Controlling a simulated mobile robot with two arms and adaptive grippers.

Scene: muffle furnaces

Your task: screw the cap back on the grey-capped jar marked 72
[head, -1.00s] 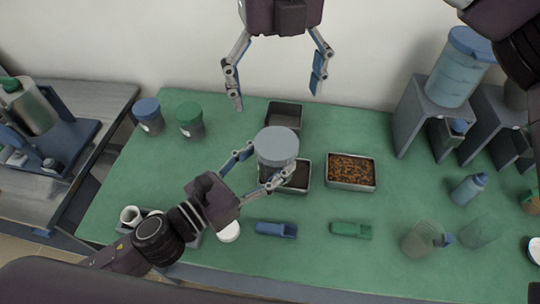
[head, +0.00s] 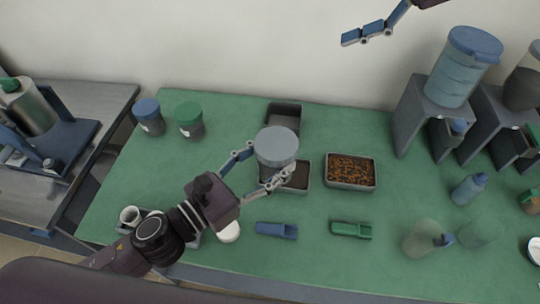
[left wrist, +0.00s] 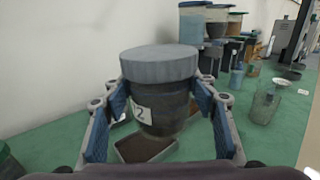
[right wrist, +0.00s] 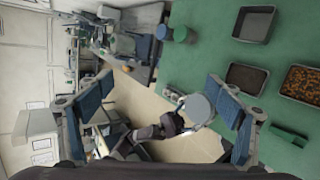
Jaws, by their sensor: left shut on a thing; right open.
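The grey-capped jar (head: 275,160) is held upright above the bench by my left gripper (head: 257,168), whose fingers are shut around its body. In the left wrist view the dark jar body (left wrist: 170,112) shows a white label with a "2" readable, the rest cut off by curvature. The grey cap (left wrist: 158,66) sits on top of the jar and looks level; I cannot tell how tightly it is on. In the head view my right gripper (head: 372,34) is only partly in frame, high at the upper right, away from the jar. It is open and empty in the right wrist view (right wrist: 158,92).
A blue-capped jar (head: 148,115) and a green-capped jar (head: 190,120) stand at the back left. Trays (head: 350,172), a blue scoop (head: 276,230) and a green scoop (head: 351,230) lie around the held jar. Dispensers (head: 463,70), a bottle (head: 468,188) and clear vessels (head: 424,238) occupy the right.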

